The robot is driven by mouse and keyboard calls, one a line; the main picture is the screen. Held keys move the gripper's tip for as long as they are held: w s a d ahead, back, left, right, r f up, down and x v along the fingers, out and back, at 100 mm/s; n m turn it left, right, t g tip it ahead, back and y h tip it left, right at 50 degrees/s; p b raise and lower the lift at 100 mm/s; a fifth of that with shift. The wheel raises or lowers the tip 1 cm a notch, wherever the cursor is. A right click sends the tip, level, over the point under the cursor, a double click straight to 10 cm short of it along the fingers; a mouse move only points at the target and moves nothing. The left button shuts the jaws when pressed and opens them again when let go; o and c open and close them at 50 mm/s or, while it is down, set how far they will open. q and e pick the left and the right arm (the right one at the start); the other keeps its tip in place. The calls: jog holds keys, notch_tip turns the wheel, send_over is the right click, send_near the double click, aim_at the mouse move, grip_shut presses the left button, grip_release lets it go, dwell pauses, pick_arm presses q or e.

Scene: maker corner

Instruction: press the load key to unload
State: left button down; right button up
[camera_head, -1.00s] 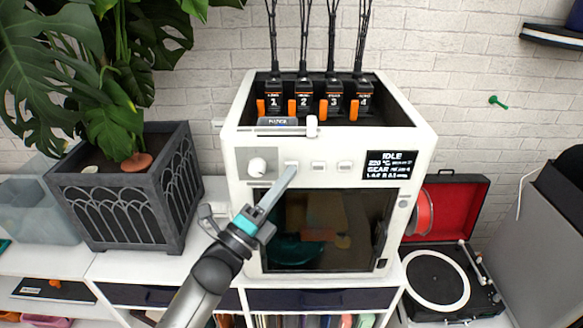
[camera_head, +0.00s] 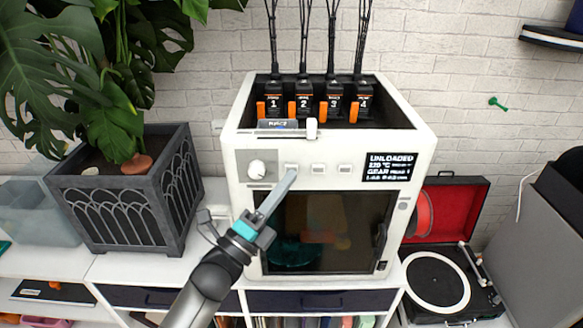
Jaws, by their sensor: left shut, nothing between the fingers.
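A white 3D printer (camera_head: 229,180) stands on the white cabinet. Its front panel has a round knob (camera_head: 257,169) at left and three small white keys in a row. My left gripper (camera_head: 290,175) is shut and empty, its fingertips at the leftmost key (camera_head: 291,167), covering its lower part. I cannot tell whether the tips touch it. The middle key (camera_head: 317,168) and right key (camera_head: 344,168) are uncovered. The display (camera_head: 390,167) reads "UNLOADED" on its top line, with smaller lines below. My right gripper is not in view.
A dark planter (camera_head: 130,200) with a large plant stands left of the printer. A record player (camera_head: 437,281) with a red-lined lid is at right. Several numbered black units (camera_head: 303,104) with orange levers sit in the printer's open top.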

pick_arm(q)
jog(key=shift+s, duration=0.2)
jog(key=shift+s, duration=0.1)
jog(key=s+p, duration=0.1)
jog(key=s, duration=0.3)
jog(key=shift+s+p, duration=0.4)
dwell(0.6)
